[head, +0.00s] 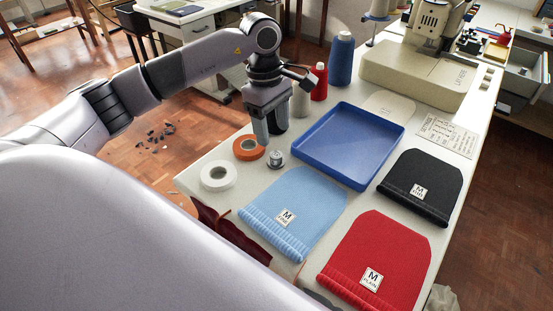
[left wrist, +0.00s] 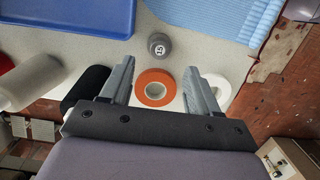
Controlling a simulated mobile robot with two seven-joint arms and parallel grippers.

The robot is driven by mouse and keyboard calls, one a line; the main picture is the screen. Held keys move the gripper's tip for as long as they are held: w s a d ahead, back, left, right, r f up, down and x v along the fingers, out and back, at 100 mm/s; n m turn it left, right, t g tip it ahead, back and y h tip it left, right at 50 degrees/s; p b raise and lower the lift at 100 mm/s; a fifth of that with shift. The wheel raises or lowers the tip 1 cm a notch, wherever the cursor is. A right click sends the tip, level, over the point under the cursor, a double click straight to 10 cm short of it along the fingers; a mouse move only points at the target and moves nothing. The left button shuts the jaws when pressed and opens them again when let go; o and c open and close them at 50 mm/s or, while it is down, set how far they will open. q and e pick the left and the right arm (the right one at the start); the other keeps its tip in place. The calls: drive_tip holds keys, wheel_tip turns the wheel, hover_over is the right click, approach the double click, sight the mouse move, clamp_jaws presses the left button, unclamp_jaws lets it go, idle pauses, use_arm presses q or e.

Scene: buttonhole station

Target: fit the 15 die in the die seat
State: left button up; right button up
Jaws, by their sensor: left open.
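The 15 die (head: 275,159) is a small grey metal cylinder standing on the white table, between the orange tape roll and the blue tray. In the left wrist view the number 15 shows on the die's top (left wrist: 159,46). My left gripper (head: 271,141) points down just behind the die, its fingers apart and empty. In the left wrist view the gripper (left wrist: 160,70) has the die beyond its fingertips, roughly centred between them. I cannot make out the die seat; it may be on the sewing machine (head: 415,75) at the back right. My right gripper is not in view.
An orange tape roll (head: 248,147) and a white roll (head: 218,176) lie left of the die. An empty blue tray (head: 350,140) lies right of it. Light blue (head: 300,205), red (head: 385,250) and black (head: 425,180) knitted pieces lie in front. Thread cones (head: 341,60) stand behind.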

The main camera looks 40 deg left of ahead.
sight(276, 154)
use_arm(q)
drive_tip(key=f, duration=0.4)
drive_tip(key=f+p, duration=0.1)
drive_tip(key=f, duration=0.2)
drive_tip(key=shift+d, duration=0.35)
drive_tip(key=shift+r, duration=0.1)
clamp_jaws()
